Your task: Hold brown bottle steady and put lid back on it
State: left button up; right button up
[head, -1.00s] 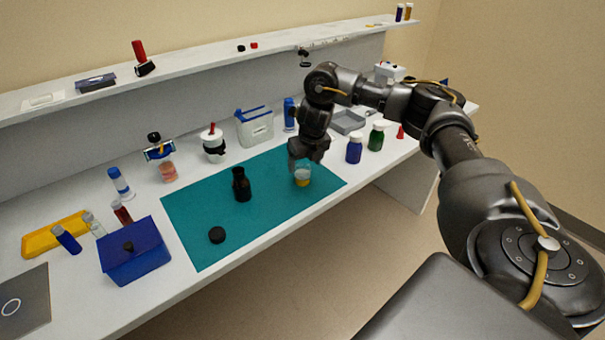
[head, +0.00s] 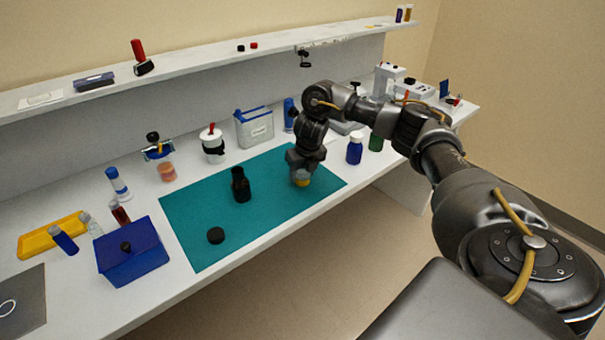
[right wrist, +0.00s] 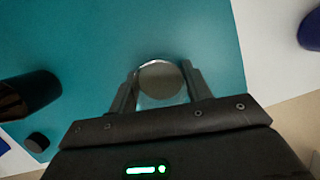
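The brown bottle (head: 240,187) stands upright and uncapped on the teal mat; its dark body also shows at the left of the right wrist view (right wrist: 28,95). A black lid (head: 216,235) lies on the mat nearer the front edge, apart from the bottle, and shows in the right wrist view (right wrist: 37,142). My left gripper is out of view.
A blue bottle (head: 354,149) and a green bottle (head: 376,141) stand right of the mat (head: 200,205). A blue lidded box (head: 133,258) and several vials stand to the left. White and blue-topped containers line the back. The mat's front is mostly clear.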

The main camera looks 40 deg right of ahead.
jog(key=c, duration=0.3)
jog(key=shift+c, duration=0.2)
jog(key=shift+r, duration=0.5)
notch_tip(320, 180, up, 3)
jog(key=shift+f+p, duration=0.1)
jog(key=shift+p, duration=0.3)
jog(key=s+a+r+p, duration=0.2)
jog(key=s+r, duration=0.2)
jog(key=s, duration=0.2)
jog(key=s+a+r+p, duration=0.1)
jog(key=s+a+r, duration=0.2)
jog(key=s+r, duration=0.2)
jog(key=shift+s+a+r+p, duration=0.15)
jog(key=shift+s+a+p, duration=0.2)
jog(key=shift+s, duration=0.65)
jog(key=shift+d, duration=0.1)
